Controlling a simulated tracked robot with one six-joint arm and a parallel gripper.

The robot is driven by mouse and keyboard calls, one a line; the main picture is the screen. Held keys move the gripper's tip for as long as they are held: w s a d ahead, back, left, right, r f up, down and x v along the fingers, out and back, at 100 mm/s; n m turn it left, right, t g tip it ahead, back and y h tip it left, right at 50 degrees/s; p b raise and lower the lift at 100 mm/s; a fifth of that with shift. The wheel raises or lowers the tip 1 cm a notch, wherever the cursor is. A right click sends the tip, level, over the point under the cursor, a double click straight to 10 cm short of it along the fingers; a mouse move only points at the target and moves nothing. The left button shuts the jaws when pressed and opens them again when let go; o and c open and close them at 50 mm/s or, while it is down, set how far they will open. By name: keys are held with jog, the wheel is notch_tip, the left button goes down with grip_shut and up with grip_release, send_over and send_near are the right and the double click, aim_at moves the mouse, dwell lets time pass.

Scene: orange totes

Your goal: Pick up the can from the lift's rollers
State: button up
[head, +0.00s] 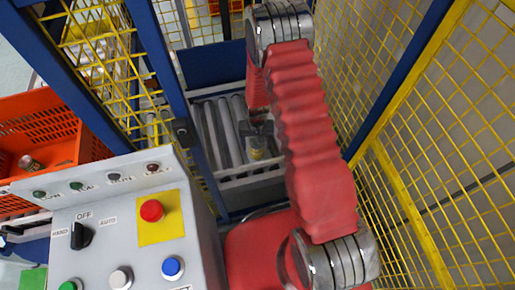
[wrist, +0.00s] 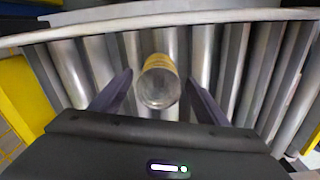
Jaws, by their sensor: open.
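The can (wrist: 159,82) is yellowish with a bare metal end facing the wrist camera. It is at the rollers (wrist: 215,50) of the lift, and it also shows small in the head view (head: 257,153). My gripper (wrist: 160,88) is open, with one dark finger on each side of the can. Gaps show between the can and both fingers, so neither seems to touch it. In the head view my gripper (head: 258,132) is just above the can and partly hidden by my red-sleeved arm.
Yellow mesh fencing (head: 440,150) and blue posts (head: 172,80) close in the lift on both sides. A grey control box (head: 105,235) with buttons stands at the front left. An orange tote (head: 40,135) at the left holds another can (head: 30,163).

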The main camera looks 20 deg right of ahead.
jog(key=shift+s+f, duration=0.15)
jog(key=shift+f, duration=1.75)
jog(key=shift+c, duration=0.6)
jog(key=c, duration=1.3)
jog(key=shift+o, duration=0.2)
jog(key=shift+r, duration=0.1)
jog(key=shift+r, duration=4.95)
